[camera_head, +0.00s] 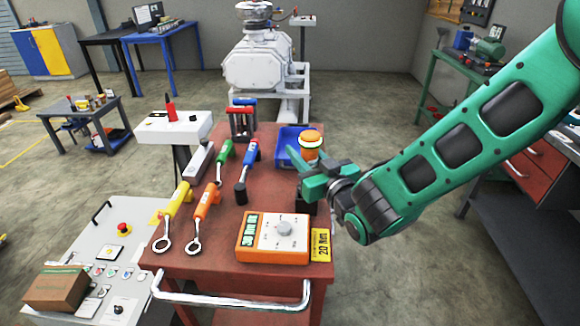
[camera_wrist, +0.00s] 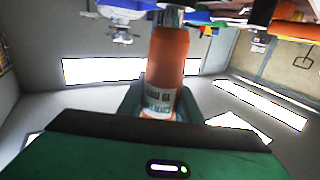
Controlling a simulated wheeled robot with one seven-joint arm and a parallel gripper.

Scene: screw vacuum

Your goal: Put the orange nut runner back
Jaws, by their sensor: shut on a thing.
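My gripper (camera_head: 312,172) is at the right side of the red-brown cart and is shut on the orange nut runner. The nut runner's round orange top with a pale band (camera_head: 310,137) shows above the green jaws in the head view. In the wrist view its orange cylindrical body (camera_wrist: 168,62) with a white printed label stands between the jaws, with a metal end at the picture's top. My jaws hide part of its body in the head view. I cannot tell whether its lower end touches the cart.
The cart top (camera_head: 262,205) holds an orange-framed meter (camera_head: 272,238), a yellow "20 Nm" label (camera_head: 320,245), a blue bin (camera_head: 288,136), an orange wrench (camera_head: 204,213), a yellow wrench (camera_head: 174,206), a blue-handled tool (camera_head: 250,158) and a red rack (camera_head: 242,122). A white pump (camera_head: 263,65) stands behind.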

